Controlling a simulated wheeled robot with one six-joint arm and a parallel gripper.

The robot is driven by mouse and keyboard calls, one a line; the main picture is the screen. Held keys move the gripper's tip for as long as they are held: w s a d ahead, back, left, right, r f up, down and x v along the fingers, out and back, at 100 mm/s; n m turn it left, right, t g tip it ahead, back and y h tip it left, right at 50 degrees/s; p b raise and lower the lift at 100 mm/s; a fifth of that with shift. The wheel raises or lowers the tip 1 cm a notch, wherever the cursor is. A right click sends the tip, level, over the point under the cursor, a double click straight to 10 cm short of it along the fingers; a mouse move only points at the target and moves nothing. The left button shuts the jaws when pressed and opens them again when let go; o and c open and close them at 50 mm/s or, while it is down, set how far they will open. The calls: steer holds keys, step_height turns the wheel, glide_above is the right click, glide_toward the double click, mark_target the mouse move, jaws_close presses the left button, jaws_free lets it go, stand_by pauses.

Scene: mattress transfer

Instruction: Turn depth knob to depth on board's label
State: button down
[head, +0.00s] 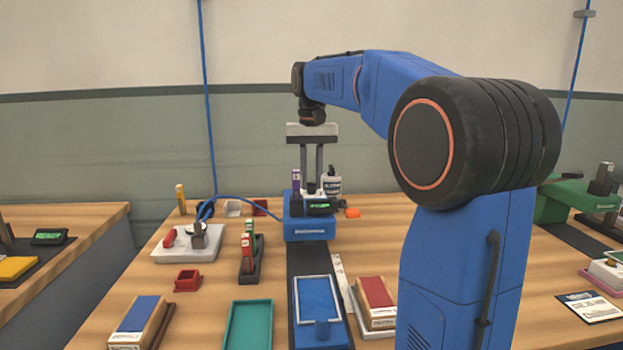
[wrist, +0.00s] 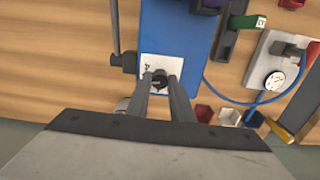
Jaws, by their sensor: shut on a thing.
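A blue machine (head: 306,229) stands at the middle of the bench with a small display (head: 321,207) lit green. Its black depth knob (wrist: 160,77) sits on a white marked plate (wrist: 150,66) in the wrist view. My gripper (head: 312,180) reaches down from above, and its fingers (wrist: 161,84) are shut on the knob from both sides. The marks on the plate and the display's reading are too small to read. A red-topped board (head: 374,291) and a blue-topped board (head: 138,314) carry pale labels on their front ends, also unreadable.
A blue bed with a pale frame (head: 317,296) lies on the dark track before the machine. A purple-topped item (head: 296,179) and a bottle (head: 332,184) stand close to my fingers. A gauge (wrist: 274,80) on a white base and its blue hose lie beside the machine.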

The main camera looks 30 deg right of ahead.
mark_target(311, 183)
steer(key=c, duration=1.6)
jaws_free()
steer(key=shift+o, duration=0.2)
steer(key=shift+r, duration=0.1)
step_height(311, 183, up, 17)
steer(key=shift+r, duration=0.1)
